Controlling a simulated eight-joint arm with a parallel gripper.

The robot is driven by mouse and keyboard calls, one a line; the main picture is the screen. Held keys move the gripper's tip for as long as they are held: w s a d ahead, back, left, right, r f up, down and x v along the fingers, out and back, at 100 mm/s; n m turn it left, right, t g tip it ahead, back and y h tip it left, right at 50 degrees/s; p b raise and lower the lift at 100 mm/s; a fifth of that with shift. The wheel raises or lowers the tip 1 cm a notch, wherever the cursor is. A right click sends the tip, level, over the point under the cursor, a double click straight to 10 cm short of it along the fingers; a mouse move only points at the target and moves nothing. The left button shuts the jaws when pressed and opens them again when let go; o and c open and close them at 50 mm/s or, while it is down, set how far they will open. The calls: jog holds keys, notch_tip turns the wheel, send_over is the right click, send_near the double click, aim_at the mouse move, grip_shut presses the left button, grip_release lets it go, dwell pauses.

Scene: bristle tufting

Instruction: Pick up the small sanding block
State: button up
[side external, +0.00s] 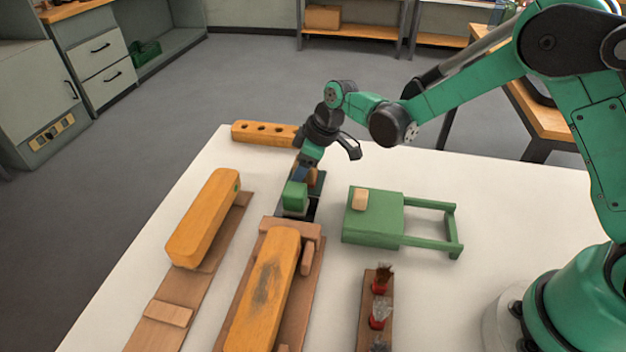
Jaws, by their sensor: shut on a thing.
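My gripper (302,178) points down at the far middle of the white table, shut at a small green block (295,196) with a greyish underside. The fingertips are small and partly hidden by the block, so the exact contact is unclear. The block is just beyond the far end of the middle wooden board, over a dark patch or base (310,208). I cannot tell whether it is lifted or still resting. A small tan block (360,199) lies on a green stand (376,226) to the right, apart from my gripper.
Two long orange blocks (204,217) (264,290) lie on brown boards at front left and centre. An orange bar with holes (265,133) is at the far edge. A narrow board (365,312) with red-based tufts is at front. The right table area is clear.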

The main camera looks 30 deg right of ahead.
jog(key=shift+r, duration=0.1)
notch_tip(320, 180, up, 20)
dwell(0.5)
